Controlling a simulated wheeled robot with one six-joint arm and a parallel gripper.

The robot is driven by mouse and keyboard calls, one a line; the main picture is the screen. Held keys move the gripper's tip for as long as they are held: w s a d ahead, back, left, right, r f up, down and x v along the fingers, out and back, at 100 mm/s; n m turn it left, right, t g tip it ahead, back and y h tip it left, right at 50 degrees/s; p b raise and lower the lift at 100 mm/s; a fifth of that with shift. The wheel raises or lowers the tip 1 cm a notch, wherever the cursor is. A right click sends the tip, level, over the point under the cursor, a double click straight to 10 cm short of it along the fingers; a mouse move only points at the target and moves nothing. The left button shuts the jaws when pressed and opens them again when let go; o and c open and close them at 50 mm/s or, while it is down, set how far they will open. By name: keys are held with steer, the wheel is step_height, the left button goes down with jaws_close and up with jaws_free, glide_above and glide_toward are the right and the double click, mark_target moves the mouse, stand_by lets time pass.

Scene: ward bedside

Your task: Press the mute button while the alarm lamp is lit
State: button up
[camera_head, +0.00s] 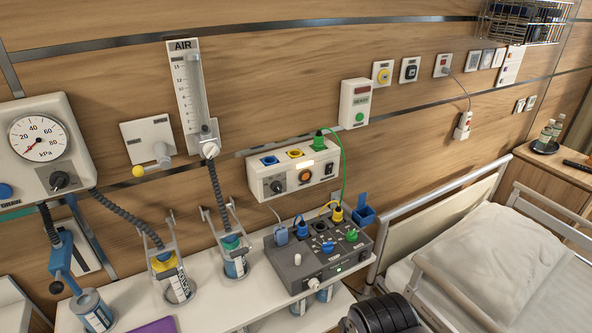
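No part is readably labelled as the mute button or alarm lamp. A white wall box (294,172) has blue and yellow sockets on top, a black knob, an orange round button (305,176) and a bright white patch beside it. A green plug and cable rise from its top right. A smaller white wall unit (355,103) above right has a dark red display (361,91) and a green round button (360,117). I cannot tell whether any lamp is lit. A black ribbed part of my arm shows at the bottom; my gripper's fingers are not in view.
A grey console (287,272) with knobs and plugs stands on the white shelf (213,298) below the wall box. Hoses and canisters stand to its left. The bed rail (440,190) and pillow (497,249) are at right. The wall before both units looks clear.

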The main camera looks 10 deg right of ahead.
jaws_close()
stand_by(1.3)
